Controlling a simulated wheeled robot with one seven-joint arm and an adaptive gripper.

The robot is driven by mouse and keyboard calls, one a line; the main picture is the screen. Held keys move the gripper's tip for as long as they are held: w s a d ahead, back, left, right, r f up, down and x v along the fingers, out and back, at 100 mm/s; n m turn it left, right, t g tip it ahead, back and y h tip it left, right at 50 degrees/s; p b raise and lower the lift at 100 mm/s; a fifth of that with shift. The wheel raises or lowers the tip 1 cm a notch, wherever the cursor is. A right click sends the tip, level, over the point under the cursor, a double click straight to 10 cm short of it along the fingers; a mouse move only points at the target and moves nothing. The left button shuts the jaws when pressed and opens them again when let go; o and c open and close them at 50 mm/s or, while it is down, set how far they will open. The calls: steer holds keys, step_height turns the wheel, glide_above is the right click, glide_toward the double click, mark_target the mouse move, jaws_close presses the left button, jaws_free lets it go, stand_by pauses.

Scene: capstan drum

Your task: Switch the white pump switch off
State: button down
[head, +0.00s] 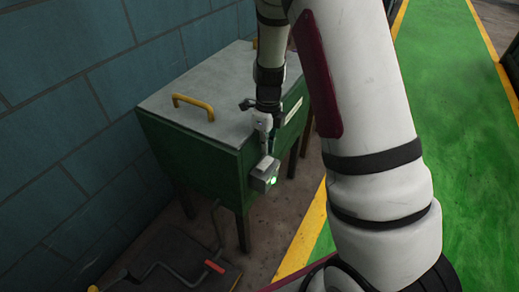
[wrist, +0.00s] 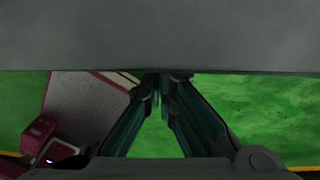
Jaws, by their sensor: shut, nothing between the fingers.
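A small pale grey switch box (head: 261,180) with a lit green lamp sits on the front side of the green cabinet, below its lid. I take it to be the pump switch; its lever or rocker cannot be made out. My gripper (head: 266,153) points down just above the box, at or very near its top; contact cannot be told. In the wrist view my gripper (wrist: 160,82) has its fingers drawn together, with nothing between them. Their tips are at the lower edge of a broad grey surface (wrist: 160,35), which I cannot identify for certain.
The green cabinet (head: 194,150) has a grey lid (head: 215,85) with a yellow handle (head: 193,103). A blue block wall (head: 60,90) stands behind it. A crank with a red grip (head: 214,267) lies low at the front. Green floor (head: 465,150) is clear at right.

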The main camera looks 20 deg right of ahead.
mark_target(264, 165)
step_height(264, 165, up, 9)
steer(key=p, duration=0.2)
steer(key=shift+w+d+r, duration=0.2)
steer(key=shift+w+d, duration=0.1)
steer(key=shift+d, duration=0.05)
steer(key=shift+f+b, duration=0.1)
steer(key=shift+b, duration=0.5)
steer(key=shift+s+d+r+g+y+b, duration=0.15)
steer(key=shift+d+r+g+y+b, duration=0.35)
steer(key=shift+b, duration=1.2)
steer(key=shift+a+f, duration=0.2)
steer(key=f+b, duration=0.1)
steer(key=f, duration=0.3)
steer(key=s+a+f+b, duration=0.1)
steer(key=f+b, duration=0.1)
steer(key=f, duration=0.3)
steer(key=a+f+b, duration=0.1)
steer(key=f, duration=0.3)
steer(key=shift+s+f+b, duration=0.25)
steer(key=shift+f+b, duration=0.1)
steer(key=shift+f, duration=0.05)
